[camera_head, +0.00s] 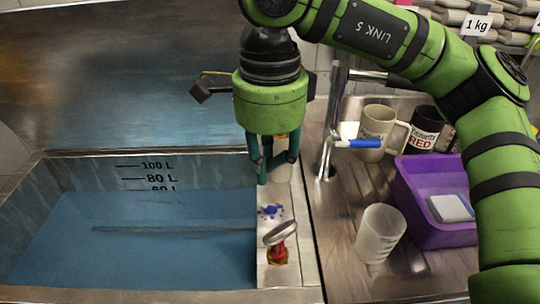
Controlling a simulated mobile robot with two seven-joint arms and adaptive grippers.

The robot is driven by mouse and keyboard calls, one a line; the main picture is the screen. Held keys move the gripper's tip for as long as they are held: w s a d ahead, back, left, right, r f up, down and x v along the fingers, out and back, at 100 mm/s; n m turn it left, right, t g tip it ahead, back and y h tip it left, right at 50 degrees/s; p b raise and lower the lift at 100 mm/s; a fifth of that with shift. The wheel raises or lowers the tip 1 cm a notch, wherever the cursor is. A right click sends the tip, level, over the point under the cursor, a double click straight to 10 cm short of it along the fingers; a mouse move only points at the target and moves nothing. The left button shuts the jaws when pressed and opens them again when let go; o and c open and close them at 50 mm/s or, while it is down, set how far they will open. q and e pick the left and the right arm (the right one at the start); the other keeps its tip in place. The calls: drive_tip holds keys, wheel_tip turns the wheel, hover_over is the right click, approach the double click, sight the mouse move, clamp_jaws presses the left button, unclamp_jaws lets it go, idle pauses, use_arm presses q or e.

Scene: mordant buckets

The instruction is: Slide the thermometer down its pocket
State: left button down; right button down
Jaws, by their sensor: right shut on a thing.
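My right gripper (271,178) points straight down over the pale ledge at the right end of the blue tank. It is shut on a slim thing, most likely the thermometer; the fingers hide nearly all of it. A small orange-tan part shows between the fingers near the palm. I cannot make out the pocket or tell whether the thermometer's lower end is inside it. A fitting with a tilted grey oval top and a red and brass base (278,253) stands nearer on the ledge, apart from the gripper. My left gripper is not in view.
The tank (140,240) of blue liquid has litre marks on its back wall. Right of the ledge are a tap with a blue lever (358,144), a beige mug (378,125), a dark mug (424,135), a translucent cup (379,235) and a purple tub (420,215).

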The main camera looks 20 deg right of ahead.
wheel_tip(320, 180, up, 15)
drive_tip(key=p, duration=0.2)
idle(1.0)
